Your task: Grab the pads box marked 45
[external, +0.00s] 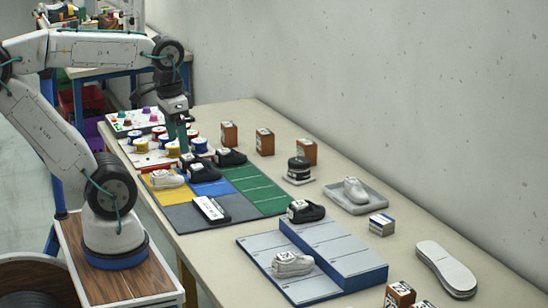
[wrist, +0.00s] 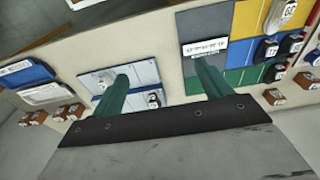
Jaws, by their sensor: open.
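Several small brown boxes with white labels stand on the bench; their numbers are too small for me to tell which one is marked 45. In the external view, three stand in a loose row near the wall: one box (external: 229,134), a second (external: 265,142) and a third (external: 306,152). More brown boxes (external: 399,295) are at the lower right edge. In the wrist view, brown boxes show at the left (wrist: 75,109) and at the right (wrist: 273,96). My gripper (external: 178,146) points down above the far left of the bench. It also shows in the wrist view (wrist: 162,70), open and empty.
A coloured mat (external: 262,190) holds several shoes and a white labelled item (external: 211,210). A grey-blue stepped board (external: 345,262) holds two shoes. The wall bounds the back.

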